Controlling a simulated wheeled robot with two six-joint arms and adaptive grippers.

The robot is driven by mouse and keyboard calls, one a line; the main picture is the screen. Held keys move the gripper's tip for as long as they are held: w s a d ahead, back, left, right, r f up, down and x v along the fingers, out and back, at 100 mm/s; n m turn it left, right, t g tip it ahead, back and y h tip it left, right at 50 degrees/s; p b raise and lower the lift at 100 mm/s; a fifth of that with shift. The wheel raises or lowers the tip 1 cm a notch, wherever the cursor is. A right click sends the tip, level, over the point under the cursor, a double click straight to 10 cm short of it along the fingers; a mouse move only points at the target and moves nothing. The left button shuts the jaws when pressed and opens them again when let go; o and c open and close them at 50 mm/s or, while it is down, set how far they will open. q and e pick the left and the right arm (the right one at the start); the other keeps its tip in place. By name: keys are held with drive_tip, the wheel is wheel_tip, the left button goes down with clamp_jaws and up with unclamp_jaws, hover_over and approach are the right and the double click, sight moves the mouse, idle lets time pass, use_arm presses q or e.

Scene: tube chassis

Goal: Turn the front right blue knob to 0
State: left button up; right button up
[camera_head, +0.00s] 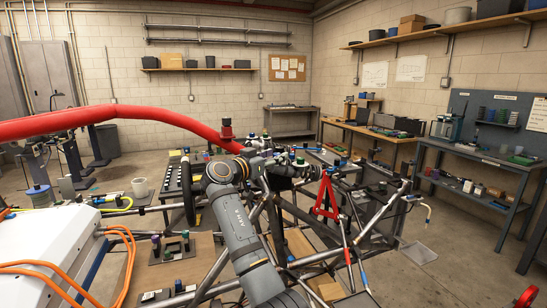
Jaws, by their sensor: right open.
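My right arm rises from the bottom middle and bends at its elbow toward the tube chassis (375,218). My right gripper (312,172) is at the end of this arm, small and dark among the tubes; it is open, and I see nothing held in it. A small blue knob (343,163) shows on the chassis just right of the gripper, apart from it in the picture. Its dial marks and pointer are too small to read, and I cannot tell whether it is the front right one. My left gripper is not in view.
A red tube (110,112) crosses the upper left. A white housing (40,245) with orange cables (125,250) stands at left. A red bracket (327,197) rises right of my arm. Workbenches (395,137) line the right wall. Grey floor is open at right.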

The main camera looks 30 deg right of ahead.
drive_tip(key=v, duration=1.2)
